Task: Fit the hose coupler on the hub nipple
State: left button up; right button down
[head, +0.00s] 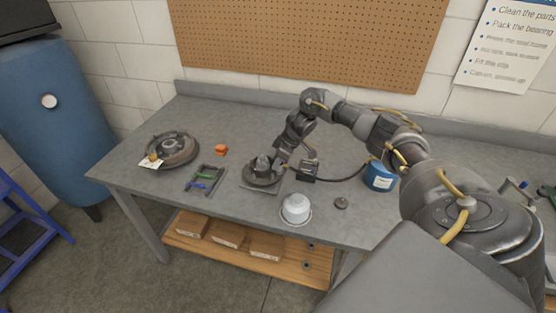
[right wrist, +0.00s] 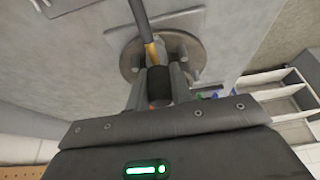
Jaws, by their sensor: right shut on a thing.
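The hub (head: 262,178) stands on a square plate on the bench, left of my right gripper (head: 281,160). In the right wrist view, the right gripper (right wrist: 158,92) is shut on a dark cylinder, which looks like the hose coupler (right wrist: 158,86). The round hub (right wrist: 192,52) lies behind the fingers in that view. I cannot pick out the nipple, nor tell whether the coupler touches it. My left gripper is not in view.
A dark box (head: 308,172) with a black hose sits beside the gripper.

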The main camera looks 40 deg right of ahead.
jog(key=shift+s+f, duration=0.15)
jog(key=shift+f, duration=0.1)
dwell(0.6)
